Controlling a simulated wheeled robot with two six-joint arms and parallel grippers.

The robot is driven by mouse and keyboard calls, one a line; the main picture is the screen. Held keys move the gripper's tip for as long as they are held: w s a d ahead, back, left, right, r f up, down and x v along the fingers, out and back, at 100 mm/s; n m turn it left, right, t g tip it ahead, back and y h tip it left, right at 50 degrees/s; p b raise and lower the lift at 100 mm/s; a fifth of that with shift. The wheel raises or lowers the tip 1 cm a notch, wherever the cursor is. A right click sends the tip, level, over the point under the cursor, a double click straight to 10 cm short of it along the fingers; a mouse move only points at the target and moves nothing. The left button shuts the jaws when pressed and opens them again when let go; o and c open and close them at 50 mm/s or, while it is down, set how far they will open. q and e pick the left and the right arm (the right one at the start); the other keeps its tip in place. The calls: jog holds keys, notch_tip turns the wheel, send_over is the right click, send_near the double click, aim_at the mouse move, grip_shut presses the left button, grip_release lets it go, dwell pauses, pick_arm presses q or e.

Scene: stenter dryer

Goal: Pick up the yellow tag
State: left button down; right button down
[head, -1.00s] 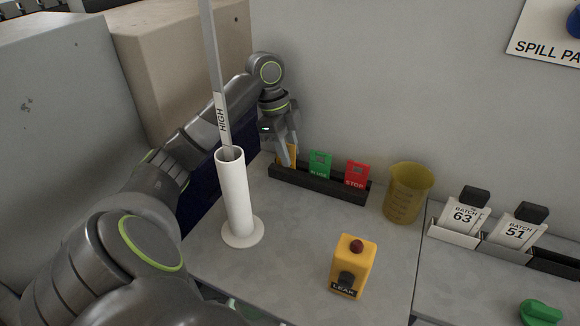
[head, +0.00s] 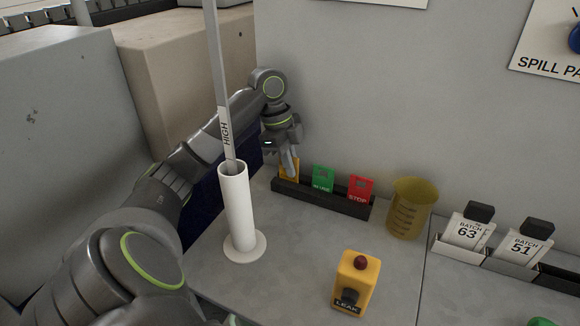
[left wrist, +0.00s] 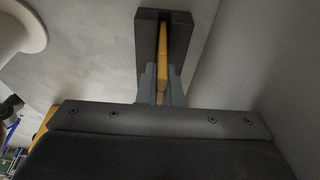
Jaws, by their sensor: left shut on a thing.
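The yellow tag (head: 284,168) stands in the left end of a dark slotted rack (head: 330,201) at the foot of the wall. My left gripper (head: 289,172) is shut on the yellow tag, reaching down from above. In the left wrist view the yellow tag (left wrist: 163,65) shows edge-on between the two fingers (left wrist: 160,88), with the dark rack (left wrist: 178,40) around it. The tag appears to be still in its slot. My right gripper is not in view.
A green tag (head: 322,179) and a red STOP tag (head: 360,188) stand in the same rack. A white tube (head: 238,210) holding a HIGH strip stands in front. An amber beaker (head: 410,208), a yellow LEAK box (head: 355,283) and batch cards (head: 468,230) are to the right.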

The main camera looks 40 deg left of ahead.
pick_arm(q)
jog(key=shift+r, duration=0.4)
notch_tip(320, 180, up, 3)
jog(key=shift+f+p, duration=0.15)
jog(key=shift+p, duration=0.95)
jog(key=s+a, duration=1.1)
jog(key=a, duration=0.3)
jog(key=shift+p, duration=0.4)
